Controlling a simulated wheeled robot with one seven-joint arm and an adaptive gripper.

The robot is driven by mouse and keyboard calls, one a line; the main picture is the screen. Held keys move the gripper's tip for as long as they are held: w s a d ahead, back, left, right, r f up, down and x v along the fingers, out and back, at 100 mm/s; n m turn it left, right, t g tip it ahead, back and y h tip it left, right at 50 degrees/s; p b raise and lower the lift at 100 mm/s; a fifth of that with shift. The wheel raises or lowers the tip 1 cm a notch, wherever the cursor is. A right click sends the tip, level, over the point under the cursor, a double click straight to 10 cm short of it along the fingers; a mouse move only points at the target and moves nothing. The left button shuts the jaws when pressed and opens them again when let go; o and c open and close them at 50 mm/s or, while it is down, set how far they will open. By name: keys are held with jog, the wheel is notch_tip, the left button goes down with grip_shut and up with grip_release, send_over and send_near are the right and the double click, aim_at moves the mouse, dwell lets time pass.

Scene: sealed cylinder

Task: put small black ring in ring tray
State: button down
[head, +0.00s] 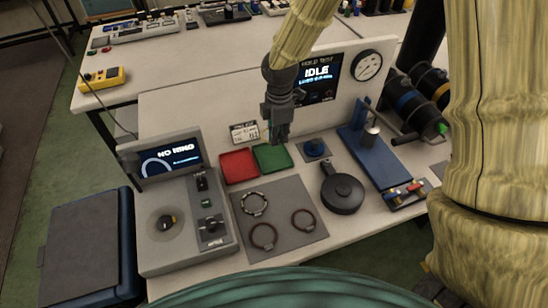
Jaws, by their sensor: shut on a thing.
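My gripper (281,138) points down above the back edge of the green tray (273,158). Its jaws are shut on a small dark thing, which I take to be the small black ring; its outline blends with the dark fingers. The flat grey ring tray (287,242) lies in front, nearer to me. On it are a pale-and-dark segmented ring (254,214) and two brown rings, one at the front (263,247) and one at the right (303,231). My gripper is apart from the ring tray.
A red tray (238,166) sits left of the green one. A grey console (160,258) reading "NO RING" stands at left. An "IDLE" screen (317,78) stands behind.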

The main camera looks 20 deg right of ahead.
aim_at(278, 164)
jog(key=shift+f+p, duration=0.95)
jog(key=shift+f, duration=3.95)
jog(key=shift+f, duration=0.1)
jog(key=c, duration=1.9)
grip_release()
jog(key=shift+r+b, duration=1.25)
jog(key=shift+r, duration=4.9)
